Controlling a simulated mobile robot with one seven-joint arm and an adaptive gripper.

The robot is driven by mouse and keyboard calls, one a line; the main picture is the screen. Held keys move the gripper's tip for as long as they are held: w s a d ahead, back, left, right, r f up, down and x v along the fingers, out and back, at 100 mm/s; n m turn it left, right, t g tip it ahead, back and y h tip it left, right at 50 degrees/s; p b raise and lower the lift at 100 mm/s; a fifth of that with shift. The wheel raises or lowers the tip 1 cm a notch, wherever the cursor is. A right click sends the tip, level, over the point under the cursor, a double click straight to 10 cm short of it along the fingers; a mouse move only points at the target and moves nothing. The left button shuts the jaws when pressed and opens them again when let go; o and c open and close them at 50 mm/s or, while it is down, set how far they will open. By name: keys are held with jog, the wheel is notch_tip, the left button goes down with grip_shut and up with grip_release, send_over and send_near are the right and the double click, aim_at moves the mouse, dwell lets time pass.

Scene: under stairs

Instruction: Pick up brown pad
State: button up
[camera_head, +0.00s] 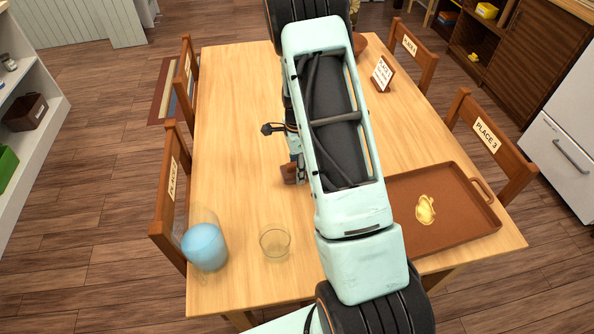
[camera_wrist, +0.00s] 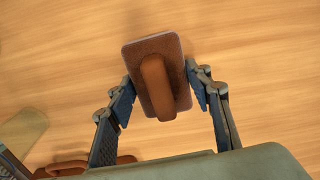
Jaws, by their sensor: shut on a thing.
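The brown pad (camera_wrist: 157,80) is a rounded rectangular block with a pale edge and a raised brown handle along its middle. In the wrist view it is between the two fingers of my gripper (camera_wrist: 162,84), which is shut on it. In the head view a small brown part of the pad (camera_head: 289,173) shows beside my arm, over the middle of the wooden table. My arm hides most of the gripper there. I cannot tell whether the pad touches the table.
A brown tray (camera_head: 455,229) with a yellow item (camera_head: 425,209) lies at the right. A glass with blue contents (camera_head: 204,246) and an empty glass (camera_head: 275,243) stand at the front left. A sign (camera_head: 382,74) stands at the back right. Chairs surround the table (camera_head: 235,120).

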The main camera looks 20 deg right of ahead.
jog(key=s+r, duration=1.1)
jog(key=s, duration=0.3)
jog(key=shift+a+r+b, duration=0.35)
jog(key=shift+a+b, duration=0.05)
jog(key=shift+b, duration=0.05)
